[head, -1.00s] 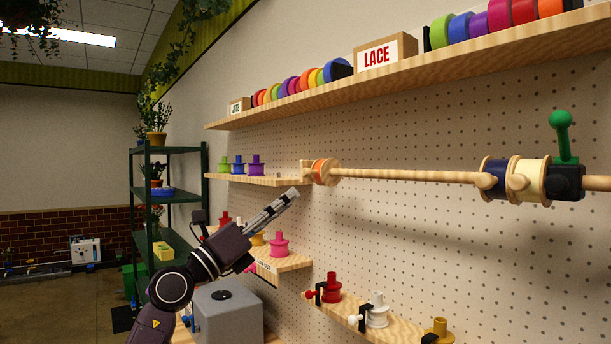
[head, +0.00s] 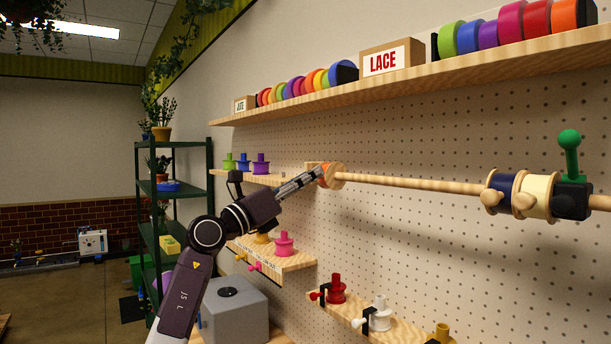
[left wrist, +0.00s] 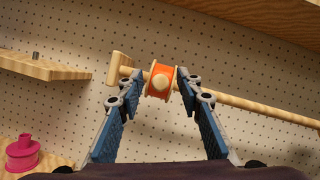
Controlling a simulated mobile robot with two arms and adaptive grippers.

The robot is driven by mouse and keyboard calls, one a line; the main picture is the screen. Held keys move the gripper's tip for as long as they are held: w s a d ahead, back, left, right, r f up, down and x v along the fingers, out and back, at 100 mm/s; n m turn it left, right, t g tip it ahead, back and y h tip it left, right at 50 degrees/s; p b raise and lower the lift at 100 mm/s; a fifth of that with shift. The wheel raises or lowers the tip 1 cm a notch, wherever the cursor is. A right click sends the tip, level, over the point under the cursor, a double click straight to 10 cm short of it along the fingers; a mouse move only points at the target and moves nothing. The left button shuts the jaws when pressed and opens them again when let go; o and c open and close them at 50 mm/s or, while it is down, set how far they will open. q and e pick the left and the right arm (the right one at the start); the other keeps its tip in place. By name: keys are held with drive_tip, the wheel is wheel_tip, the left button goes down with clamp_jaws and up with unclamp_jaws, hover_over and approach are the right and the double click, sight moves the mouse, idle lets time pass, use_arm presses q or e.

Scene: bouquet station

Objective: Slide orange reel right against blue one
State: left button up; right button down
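The orange reel (left wrist: 160,80) has pale wooden flanges and a round knob facing me. It sits near the left end of a wooden rod (head: 410,183); it also shows in the head view (head: 325,176), partly hidden by my left gripper. My left gripper (left wrist: 159,79) is open, its fingers spread to either side of the orange reel; I cannot tell whether the tips touch it. The blue reel (head: 499,192) sits far along the rod to the right, against a cream reel (head: 536,196). My right gripper is not in view.
A black clamp with a green knob (head: 570,140) stands right of the cream reel. The rod is bare between the orange and blue reels. A shelf with ribbon rolls and a LACE box (head: 391,58) runs above; a shelf with red and white spools (head: 377,318) lies below.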

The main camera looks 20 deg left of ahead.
use_arm(q)
clamp_jaws()
